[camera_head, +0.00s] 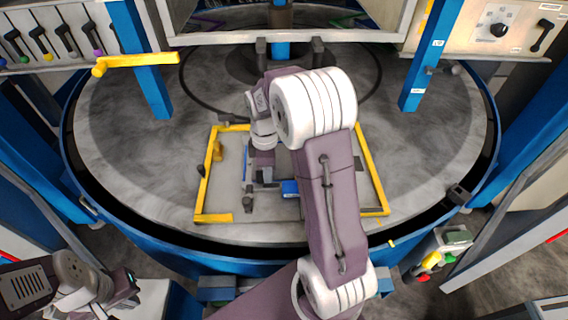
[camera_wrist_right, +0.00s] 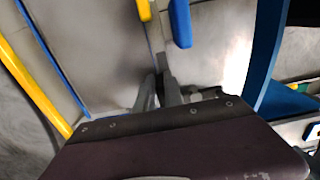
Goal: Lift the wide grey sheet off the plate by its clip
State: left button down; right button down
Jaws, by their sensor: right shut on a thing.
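The wide grey sheet (camera_wrist_right: 95,40) appears as a flat grey surface in the wrist view. In the head view, grey sheet surface (camera_head: 230,185) shows inside the yellow frame, largely covered by my right arm. My right gripper (camera_wrist_right: 158,92) is shut on a narrow grey piece (camera_wrist_right: 160,66), which seems to be the clip; the fingers and my wrist hide most of it. In the head view my right gripper (camera_head: 262,178) is low over the left half of the framed area. I cannot tell whether the sheet is clear of the plate. My left gripper (camera_head: 122,284) is at the lower left, away from the plate.
A blue block (camera_head: 290,188) lies near my right gripper. Blue posts (camera_head: 148,75) stand around the table's edge.

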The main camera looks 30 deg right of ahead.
notch_tip(320, 180, up, 4)
jog(key=shift+w, duration=0.15)
jog(key=s+d+r, duration=0.2)
jog(key=s+r, duration=0.1)
jog(key=s, duration=0.2)
jog(key=s+d+r+b, duration=0.1)
jog(key=s+d+r, duration=0.2)
jog(key=s+r, duration=0.1)
jog(key=shift+s, duration=0.9)
